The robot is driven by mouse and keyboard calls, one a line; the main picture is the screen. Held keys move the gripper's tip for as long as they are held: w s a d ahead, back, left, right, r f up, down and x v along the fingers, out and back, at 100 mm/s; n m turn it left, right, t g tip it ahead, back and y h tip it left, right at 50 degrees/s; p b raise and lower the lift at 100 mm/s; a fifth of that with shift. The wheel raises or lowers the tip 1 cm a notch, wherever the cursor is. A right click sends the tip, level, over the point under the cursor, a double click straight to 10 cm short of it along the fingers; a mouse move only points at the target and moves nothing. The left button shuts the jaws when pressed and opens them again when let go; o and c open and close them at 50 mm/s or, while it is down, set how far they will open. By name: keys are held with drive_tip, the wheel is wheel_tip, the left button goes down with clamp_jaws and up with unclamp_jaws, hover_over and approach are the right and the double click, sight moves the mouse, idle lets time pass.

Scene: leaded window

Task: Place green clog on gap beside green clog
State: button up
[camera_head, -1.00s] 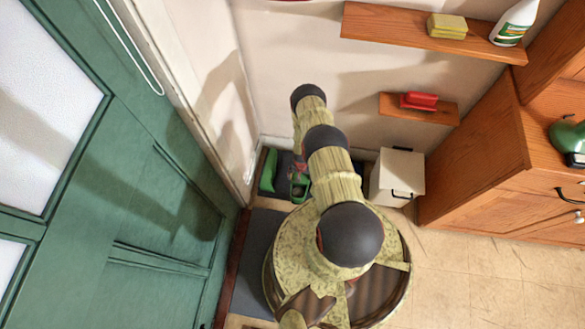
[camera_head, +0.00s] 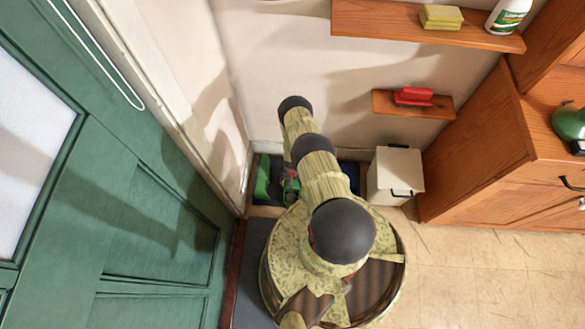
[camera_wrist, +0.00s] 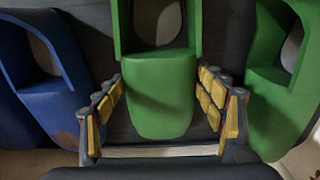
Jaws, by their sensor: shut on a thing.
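A green clog (camera_wrist: 160,90) is between my gripper's (camera_wrist: 162,80) yellow-padded fingers in the wrist view, gripped near its rounded toe. It also shows, partly hidden by my arm, in the head view (camera_head: 291,186). Another green clog (camera_wrist: 278,100) is to its right in the wrist view, close to the right finger; in the head view this clog (camera_head: 263,178) stands at the left, by the wall corner. A narrow dark strip separates the two green clogs. I cannot tell whether the held clog touches the surface beneath.
A blue clog (camera_wrist: 42,75) is left of the held one in the wrist view. A white bin (camera_head: 394,176) stands right of the clogs in the head view. The green door (camera_head: 150,220) is at left, a wooden cabinet (camera_head: 475,150) at right. A low shelf (camera_head: 440,106) hangs above.

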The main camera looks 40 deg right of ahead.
drive_tip(key=shift+f, duration=0.3)
drive_tip(key=o, duration=1.4)
drive_tip(key=shift+c, duration=0.2)
drive_tip(key=shift+o, duration=0.6)
drive_tip(key=shift+r, duration=0.15)
wheel_tip(320, 180, up, 12)
drive_tip(key=p, duration=0.9)
drive_tip(key=shift+r, duration=0.15)
drive_tip(key=shift+s+a, duration=0.1)
